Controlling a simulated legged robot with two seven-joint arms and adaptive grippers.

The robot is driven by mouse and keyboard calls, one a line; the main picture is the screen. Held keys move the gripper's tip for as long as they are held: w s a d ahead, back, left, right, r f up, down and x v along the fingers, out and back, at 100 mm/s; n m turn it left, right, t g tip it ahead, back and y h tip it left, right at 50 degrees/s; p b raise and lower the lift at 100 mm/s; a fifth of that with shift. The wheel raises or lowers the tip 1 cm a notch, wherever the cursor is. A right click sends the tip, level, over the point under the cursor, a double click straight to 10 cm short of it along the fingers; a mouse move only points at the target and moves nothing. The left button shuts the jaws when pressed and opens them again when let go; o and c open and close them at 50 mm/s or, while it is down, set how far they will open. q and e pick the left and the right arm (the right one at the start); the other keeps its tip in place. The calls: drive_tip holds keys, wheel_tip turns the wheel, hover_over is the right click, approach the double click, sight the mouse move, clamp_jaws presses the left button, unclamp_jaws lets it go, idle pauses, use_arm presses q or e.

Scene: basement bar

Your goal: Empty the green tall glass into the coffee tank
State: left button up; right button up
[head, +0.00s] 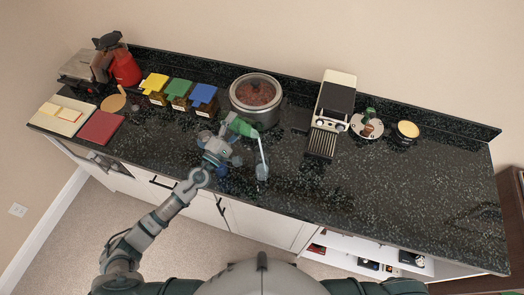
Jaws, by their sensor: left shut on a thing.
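My left gripper (230,137) is above the counter, in front of the round metal pot. It is shut on a green thing (241,127), which seems to be the green tall glass; it looks tilted, and the gripper hides part of it. I cannot tell what is inside it. The white and black machine (338,98) to the right, at the back of the counter, looks like a coffee machine, but I cannot make out its tank. The gripper is left of this machine and apart from it. My right gripper is out of view.
The metal pot (237,97) holds something brown. Yellow, green and blue-lidded boxes (203,95) stand left of it. A pale slender object (262,164) shows beside the gripper. A round stand (358,125) and a jar (407,130) are right. The counter's right part (440,190) is clear.

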use_arm(q)
drive_tip(key=shift+s+d+m+h, duration=0.2)
drive_tip(key=shift+d+m+h, duration=0.1)
drive_tip(key=shift+m, duration=0.5)
idle(0.4)
drive_tip(key=shift+s+d+f+m+g+h+b, duration=0.1)
drive_tip(key=shift+f+m+g+h+b, duration=0.2)
drive_tip(key=shift+f+m+b, duration=0.7)
idle(0.7)
drive_tip(key=shift+r+m+b, duration=0.15)
drive_tip(key=shift+m+b, duration=0.2)
drive_tip(key=shift+m, duration=0.15)
